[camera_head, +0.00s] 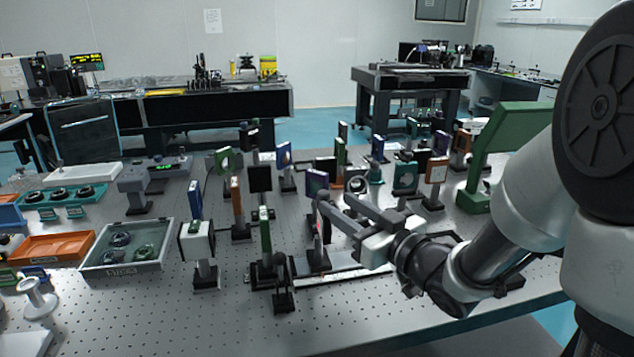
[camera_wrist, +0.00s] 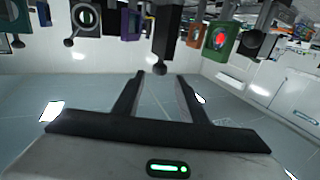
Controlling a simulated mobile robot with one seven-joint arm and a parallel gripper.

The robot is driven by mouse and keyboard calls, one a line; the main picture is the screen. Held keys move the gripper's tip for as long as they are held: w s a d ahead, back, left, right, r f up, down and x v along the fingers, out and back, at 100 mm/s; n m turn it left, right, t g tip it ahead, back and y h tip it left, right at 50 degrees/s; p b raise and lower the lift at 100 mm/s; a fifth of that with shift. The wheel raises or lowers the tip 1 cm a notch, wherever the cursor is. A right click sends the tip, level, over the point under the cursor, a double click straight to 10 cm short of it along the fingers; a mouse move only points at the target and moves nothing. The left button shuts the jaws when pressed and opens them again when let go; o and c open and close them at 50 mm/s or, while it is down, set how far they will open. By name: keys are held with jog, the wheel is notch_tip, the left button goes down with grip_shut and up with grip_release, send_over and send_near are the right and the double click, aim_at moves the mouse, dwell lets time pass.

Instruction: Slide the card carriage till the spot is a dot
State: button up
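My gripper (camera_head: 336,204) reaches left over the rail (camera_head: 345,274) in the head view, its two fingers apart. In the wrist view the gripper (camera_wrist: 160,76) is open, and a dark round knob on a post (camera_wrist: 160,69) shows between or just beyond the fingertips. I cannot tell whether they touch it. In the head view a dark upright carriage (camera_head: 319,258) stands on the pale rail below the fingers, partly hidden by them. A red glow (camera_wrist: 220,40) shows on a green-framed mount (camera_wrist: 228,30) in the wrist view; its exact shape is too small to tell.
Several optic mounts crowd the perforated table around the rail, including a green plate (camera_head: 265,232) and a white-faced box (camera_head: 197,241). A grey tray (camera_head: 120,264) and an orange tray (camera_head: 58,247) lie left. A tall green stand (camera_head: 487,165) is right.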

aim_at(320, 191)
jog(key=b+x, duration=0.1)
jog(key=x, duration=0.9)
jog(key=shift+w+a, duration=0.1)
jog(key=shift+w, duration=0.15)
grip_shut()
